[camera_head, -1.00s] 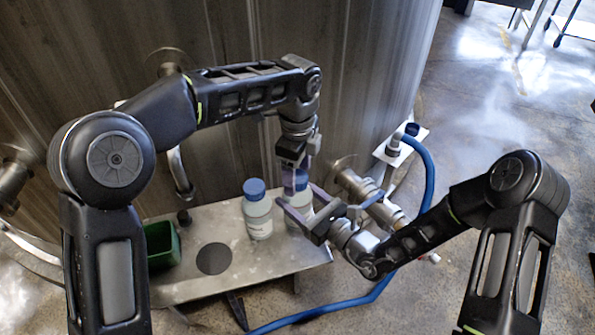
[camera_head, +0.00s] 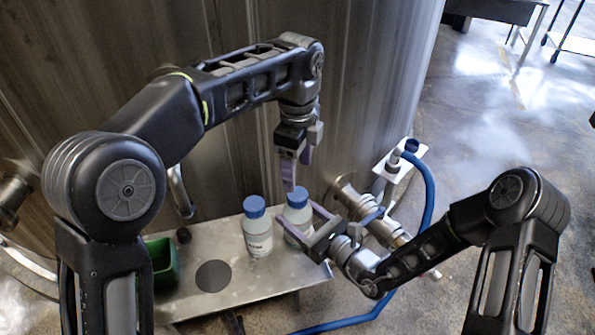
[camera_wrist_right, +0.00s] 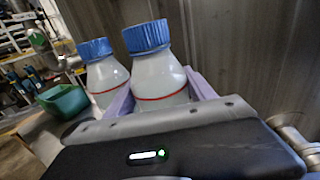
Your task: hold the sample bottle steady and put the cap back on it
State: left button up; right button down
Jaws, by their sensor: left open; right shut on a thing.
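A white sample bottle (camera_head: 296,220) stands at the right of the steel shelf. A blue cap (camera_head: 297,196) sits on its mouth and looks level in the right wrist view (camera_wrist_right: 146,37). My right gripper (camera_head: 293,213) is shut around this bottle's body; its purple fingers flank the bottle (camera_wrist_right: 158,78) in the wrist view. My left gripper (camera_head: 297,175) is open and empty, pointing down just above the cap. A second, similar bottle (camera_head: 258,238) with a blue cap (camera_head: 254,206) stands just left of the held one. The held bottle's lower part is partly hidden.
The steel shelf (camera_head: 205,304) also bears a green bin (camera_head: 162,265) at left, a dark round disc (camera_head: 214,276) and a small black knob (camera_head: 183,235). Valve fittings (camera_head: 385,228) and a blue hose (camera_head: 428,190) lie right. A large metal tank wall (camera_head: 360,100) stands behind.

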aim_at(308, 222)
jog(key=shift+c, duration=1.2)
grip_release()
jog(key=shift+s+d, duration=0.1)
pick_arm(q)
jog(key=shift+f+b, duration=0.35)
pick_arm(e)
jog(key=v, duration=0.7)
jog(key=shift+s+d, duration=0.2)
jog(key=shift+s, duration=0.05)
pick_arm(q)
jog(key=shift+r, duration=0.1)
pick_arm(e)
jog(key=shift+r, duration=0.15)
